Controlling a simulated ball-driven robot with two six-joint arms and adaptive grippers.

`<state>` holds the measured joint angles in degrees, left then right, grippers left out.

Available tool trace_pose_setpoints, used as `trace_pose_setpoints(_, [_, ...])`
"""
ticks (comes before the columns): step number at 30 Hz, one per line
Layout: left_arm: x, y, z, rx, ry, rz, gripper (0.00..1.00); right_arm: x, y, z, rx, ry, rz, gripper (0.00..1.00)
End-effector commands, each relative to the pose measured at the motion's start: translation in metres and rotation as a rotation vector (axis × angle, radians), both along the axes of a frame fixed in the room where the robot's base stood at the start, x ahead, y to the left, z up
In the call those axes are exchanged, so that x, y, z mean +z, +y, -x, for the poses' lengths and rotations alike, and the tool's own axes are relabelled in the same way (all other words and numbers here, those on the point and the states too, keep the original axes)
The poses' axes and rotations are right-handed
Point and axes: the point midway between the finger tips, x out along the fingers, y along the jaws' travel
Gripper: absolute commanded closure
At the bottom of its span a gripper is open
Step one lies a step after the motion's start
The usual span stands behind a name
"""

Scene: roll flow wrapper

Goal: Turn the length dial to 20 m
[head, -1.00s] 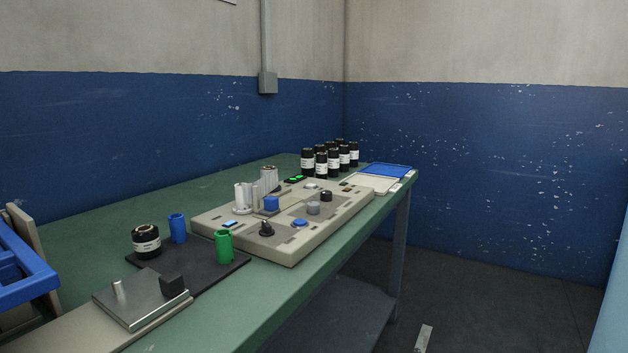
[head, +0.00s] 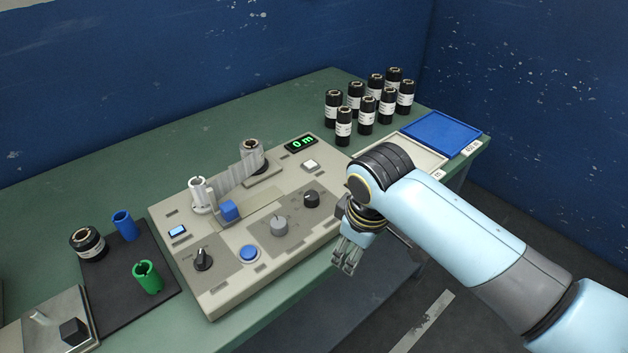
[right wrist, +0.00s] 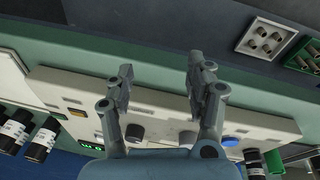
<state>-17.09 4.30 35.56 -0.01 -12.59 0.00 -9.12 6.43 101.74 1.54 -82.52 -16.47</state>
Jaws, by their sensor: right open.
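The beige control panel (head: 215,299) lies on the green table. Its display (head: 301,143) reads 0 m in green. A black knob (head: 312,199), a grey knob (head: 279,225) and a black pointer knob (head: 202,260) sit on its top; their labels are too small to read, so I cannot tell which is the length dial. My right gripper (head: 348,256) is open and empty, off the panel's front edge and pointing down. In the right wrist view, the black knob (right wrist: 135,132) and the grey knob (right wrist: 187,137) show beyond the open fingers (right wrist: 160,75). My left gripper is out of view.
Blue button (head: 249,252), white button (head: 311,164) and upright spindles (head: 203,195) rise from the panel. Several black rolls (head: 367,115) stand behind, beside a blue tray (head: 441,133). A dark mat (head: 115,268) with green and blue cups lies left. Space before the table is free.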

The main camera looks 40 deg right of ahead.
Motion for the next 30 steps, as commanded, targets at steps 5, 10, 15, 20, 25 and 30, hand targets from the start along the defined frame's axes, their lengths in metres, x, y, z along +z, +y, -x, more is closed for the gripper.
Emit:
trace_pose_setpoints(5, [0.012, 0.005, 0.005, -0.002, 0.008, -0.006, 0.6, 0.029, -0.003, -0.045, 0.099, 0.044, 0.01, 0.45])
trace_pose_setpoints(10, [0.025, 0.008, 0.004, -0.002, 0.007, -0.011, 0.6, 0.067, -0.005, -0.088, 0.209, 0.089, 0.013, 0.45])
trace_pose_setpoints(15, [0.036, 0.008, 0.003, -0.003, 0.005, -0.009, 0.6, 0.11, -0.006, -0.125, 0.317, 0.133, 0.01, 0.45])
trace_pose_setpoints(20, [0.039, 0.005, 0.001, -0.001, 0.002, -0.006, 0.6, 0.123, -0.006, -0.139, 0.369, 0.158, 0.005, 0.45])
trace_pose_setpoints(25, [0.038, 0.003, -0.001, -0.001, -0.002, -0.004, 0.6, 0.099, -0.007, -0.139, 0.373, 0.163, 0.003, 0.45])
trace_pose_setpoints(30, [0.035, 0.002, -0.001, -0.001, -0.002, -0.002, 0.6, 0.063, -0.009, -0.141, 0.372, 0.161, 0.003, 0.45])
